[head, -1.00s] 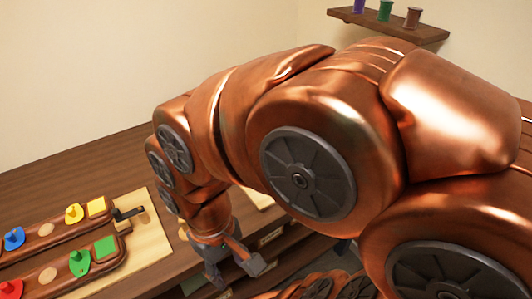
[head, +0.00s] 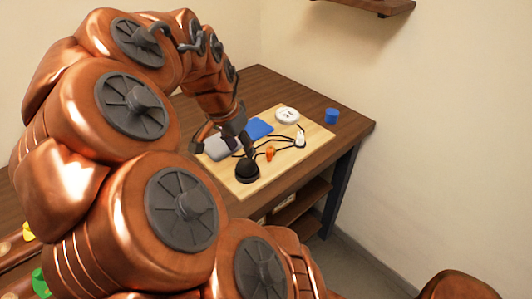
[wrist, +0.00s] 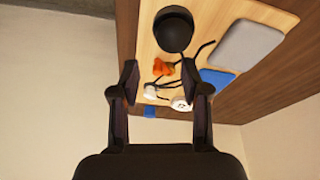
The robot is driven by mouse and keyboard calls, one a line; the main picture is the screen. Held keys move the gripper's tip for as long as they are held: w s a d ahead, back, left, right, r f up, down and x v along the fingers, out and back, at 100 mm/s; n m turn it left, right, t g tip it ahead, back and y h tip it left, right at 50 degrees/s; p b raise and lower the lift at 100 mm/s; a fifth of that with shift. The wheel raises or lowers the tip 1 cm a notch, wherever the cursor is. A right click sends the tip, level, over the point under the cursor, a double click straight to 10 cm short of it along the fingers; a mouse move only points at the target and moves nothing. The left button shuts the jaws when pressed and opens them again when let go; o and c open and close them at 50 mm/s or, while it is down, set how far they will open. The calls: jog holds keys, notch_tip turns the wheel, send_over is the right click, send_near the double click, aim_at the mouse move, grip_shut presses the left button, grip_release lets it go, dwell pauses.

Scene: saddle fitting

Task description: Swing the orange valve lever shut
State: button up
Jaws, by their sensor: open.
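The orange valve lever (head: 270,152) is a small orange piece on a pale wooden board (head: 303,155), among dark lines. It also shows in the wrist view (wrist: 163,67), between and beyond my fingers. Its exact angle is too small to tell. My gripper (head: 224,143) is open and empty, left of the lever in the head view and apart from it. In the wrist view my gripper (wrist: 160,90) shows both fingers spread, with nothing between the pads.
A black dome (head: 246,170) stands close to the lever. A grey pad (head: 221,148), a blue pad (head: 258,128), a white disc (head: 287,115) and a white piece (head: 300,138) share the board. A blue cylinder (head: 332,116) stands beyond it. A shelf (head: 370,6) hangs above.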

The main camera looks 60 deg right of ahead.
aim_at(269, 151)
jog(key=shift+s+d+f+m+g+h, duration=0.2)
jog(key=shift+d+f+m, duration=0.4)
jog(key=shift+d+f, duration=1)
jog(key=shift+s+d+f+m+g+h, duration=0.1)
jog(key=shift+s+d+f+m, duration=0.35)
jog(key=shift+d+f, duration=1.15)
jog(key=shift+s+d+f+m+g+h, duration=0.1)
jog(key=shift+d+f+m, duration=0.9)
jog(key=shift+d, duration=0.95)
jog(key=shift+f+n, duration=0.15)
jog(key=shift+n, duration=0.2)
jog(key=shift+c, duration=0.4)
grip_shut()
